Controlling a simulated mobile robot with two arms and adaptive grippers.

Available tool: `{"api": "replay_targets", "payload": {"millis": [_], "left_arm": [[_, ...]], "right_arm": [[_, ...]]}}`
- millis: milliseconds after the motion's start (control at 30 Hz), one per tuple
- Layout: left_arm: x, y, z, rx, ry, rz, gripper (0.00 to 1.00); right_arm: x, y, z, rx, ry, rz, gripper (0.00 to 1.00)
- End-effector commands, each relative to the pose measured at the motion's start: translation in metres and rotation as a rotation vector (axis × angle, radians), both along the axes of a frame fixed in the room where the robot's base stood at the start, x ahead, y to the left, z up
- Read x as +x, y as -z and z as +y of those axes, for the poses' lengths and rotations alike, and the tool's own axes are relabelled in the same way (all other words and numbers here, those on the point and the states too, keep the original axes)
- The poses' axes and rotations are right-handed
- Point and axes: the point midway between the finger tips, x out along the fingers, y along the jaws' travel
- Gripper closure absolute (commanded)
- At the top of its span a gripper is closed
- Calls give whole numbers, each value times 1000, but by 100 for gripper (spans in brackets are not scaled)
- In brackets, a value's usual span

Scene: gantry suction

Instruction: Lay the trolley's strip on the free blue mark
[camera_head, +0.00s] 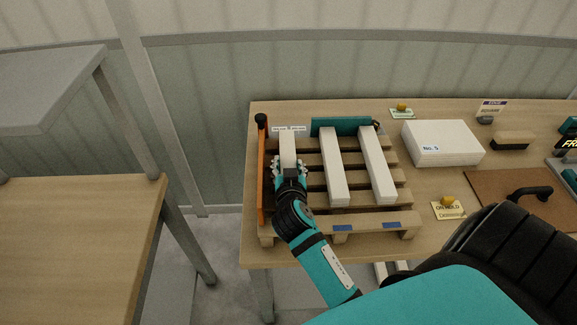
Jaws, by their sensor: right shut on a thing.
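A pale wooden pallet (375,225) lies on the table. Two white strips, a middle one (333,165) and a right one (377,165), lie along it, side by side and apart. Two blue marks show on its front board, one left (342,228) and one right (397,222), roughly in line with those strips. My right gripper (289,165) is shut on a third white strip (288,145) at the pallet's left side. The gripper and arm hide this strip's near part and the front board's left part. I cannot tell whether it touches the pallet. My left gripper is out of view.
An orange guard (262,180) edges the pallet's left; a teal block (340,126) stands at its back. Right of it are a white stack (440,143) and yellow-knobbed cards. Two white ends (388,271) show below the table's front edge. Another table stands left.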

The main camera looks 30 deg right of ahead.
Motion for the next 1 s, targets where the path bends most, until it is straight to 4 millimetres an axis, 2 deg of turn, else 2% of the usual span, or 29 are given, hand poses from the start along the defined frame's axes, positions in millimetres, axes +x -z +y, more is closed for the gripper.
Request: {"api": "replay_targets", "payload": {"millis": [100,133,333,567,667,767,1000], "left_arm": [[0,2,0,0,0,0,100],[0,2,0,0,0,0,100],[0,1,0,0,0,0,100],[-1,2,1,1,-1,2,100],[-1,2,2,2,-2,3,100],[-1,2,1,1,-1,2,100],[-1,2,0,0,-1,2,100]], "right_arm": [[0,2,0,-1,0,-2,100],[0,1,0,-1,0,-2,55],[0,1,0,-1,0,-1,31],[0,2,0,1,0,2,31],[0,-3,0,1,1,-2,31],[1,-16,0,2,2,-5,31],[1,-64,0,2,2,-7,31]]}}
